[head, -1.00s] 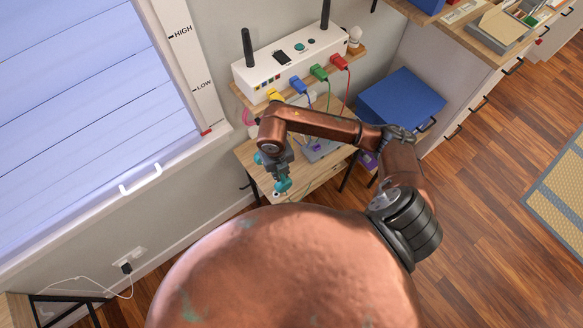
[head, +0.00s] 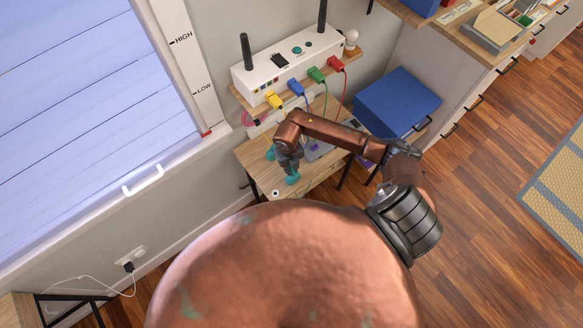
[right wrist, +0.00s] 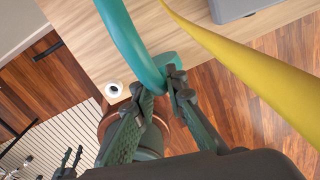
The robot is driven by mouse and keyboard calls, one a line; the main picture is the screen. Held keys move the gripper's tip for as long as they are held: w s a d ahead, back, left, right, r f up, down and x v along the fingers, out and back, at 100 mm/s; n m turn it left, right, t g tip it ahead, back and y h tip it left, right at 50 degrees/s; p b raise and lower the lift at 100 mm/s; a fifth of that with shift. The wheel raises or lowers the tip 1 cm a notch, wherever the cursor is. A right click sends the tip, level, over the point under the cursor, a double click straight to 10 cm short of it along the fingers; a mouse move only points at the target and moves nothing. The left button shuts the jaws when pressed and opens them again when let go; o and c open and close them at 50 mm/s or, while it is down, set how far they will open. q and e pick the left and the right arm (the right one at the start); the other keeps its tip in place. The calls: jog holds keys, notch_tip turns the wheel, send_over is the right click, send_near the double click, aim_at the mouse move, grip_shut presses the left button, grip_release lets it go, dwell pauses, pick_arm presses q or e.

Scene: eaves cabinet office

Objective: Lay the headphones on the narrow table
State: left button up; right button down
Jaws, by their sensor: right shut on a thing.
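The teal headphones (head: 292,179) hang from my right gripper (head: 287,160), over the narrow wooden table (head: 257,165) below the router shelf. In the right wrist view, my right gripper (right wrist: 162,88) is shut on the headphones (right wrist: 130,40) near one end of the band, by a round earcup. The wooden tabletop (right wrist: 78,35) is behind and below them. I cannot tell whether the headphones touch it. Part of the headphones is hidden by my gripper and arm.
A white router (head: 290,65) stands on the shelf above, with yellow, blue, green and red plugs. A yellow cable (right wrist: 250,70) crosses close to the gripper. A grey device (head: 322,150) lies on the table. A small white round thing (right wrist: 113,90) is near the table edge.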

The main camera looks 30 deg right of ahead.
jog(key=shift+f, duration=0.2)
jog(key=c, duration=1.9)
grip_release()
jog(key=shift+c, duration=0.2)
jog(key=shift+r, duration=0.1)
jog(key=r, duration=0.3)
jog(key=r+b, duration=0.1)
jog(key=r, duration=0.2)
jog(key=shift+w+a+r, duration=0.1)
jog(key=shift+a+r, duration=0.05)
jog(key=shift+a, duration=0.05)
jog(key=shift+r, duration=0.7)
jog(key=shift+a, duration=0.15)
